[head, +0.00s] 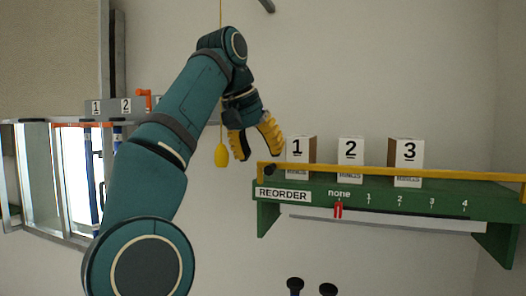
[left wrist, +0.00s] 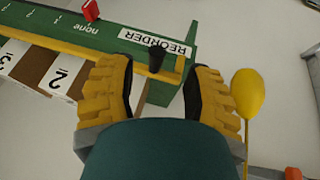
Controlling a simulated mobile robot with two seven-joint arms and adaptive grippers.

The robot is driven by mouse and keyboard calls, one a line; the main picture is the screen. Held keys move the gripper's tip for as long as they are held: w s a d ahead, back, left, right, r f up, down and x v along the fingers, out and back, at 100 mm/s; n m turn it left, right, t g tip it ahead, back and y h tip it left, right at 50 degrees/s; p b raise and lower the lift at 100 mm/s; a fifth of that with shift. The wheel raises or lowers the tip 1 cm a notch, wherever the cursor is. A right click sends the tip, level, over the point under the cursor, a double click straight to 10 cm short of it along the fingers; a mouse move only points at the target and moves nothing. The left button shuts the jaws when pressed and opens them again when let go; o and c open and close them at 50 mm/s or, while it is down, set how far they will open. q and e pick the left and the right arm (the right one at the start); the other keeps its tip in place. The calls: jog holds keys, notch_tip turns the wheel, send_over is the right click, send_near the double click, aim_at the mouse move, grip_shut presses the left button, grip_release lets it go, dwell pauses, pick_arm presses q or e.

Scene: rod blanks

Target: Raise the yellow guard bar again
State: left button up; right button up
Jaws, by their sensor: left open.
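The yellow guard bar (head: 455,174) lies nearly level along the front of the green shelf (head: 262,215), in front of the lower parts of the boxes. A black knob (head: 270,169) sits at its left end, and the knob also shows in the left wrist view (left wrist: 156,58). In that view part of the bar (left wrist: 45,41) runs along the shelf edge. My left gripper (head: 256,147) is open and empty, just above and left of the bar's left end. Its yellow fingers also show in the left wrist view (left wrist: 160,92). My right gripper is not in view.
White-faced boxes 1 (head: 297,150), 2 (head: 350,151) and 3 (head: 406,152) stand on the shelf. A red slider (head: 338,210) is at "none". A yellow pull (head: 221,155) hangs on a cord close left of my gripper. Two dark knobs (head: 295,286) show below.

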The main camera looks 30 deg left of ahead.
pick_arm(q)
jog(key=s+a, duration=0.2)
jog(key=s, duration=0.9)
jog(key=m+t+y+b, duration=0.2)
jog(key=m+t, duration=1.1)
jog(key=m, duration=1.4)
send_near(266, 170)
jog(key=w, duration=1.1)
jog(key=shift+w+a+r+b, duration=0.25)
jog(key=shift+w+a+b, duration=0.1)
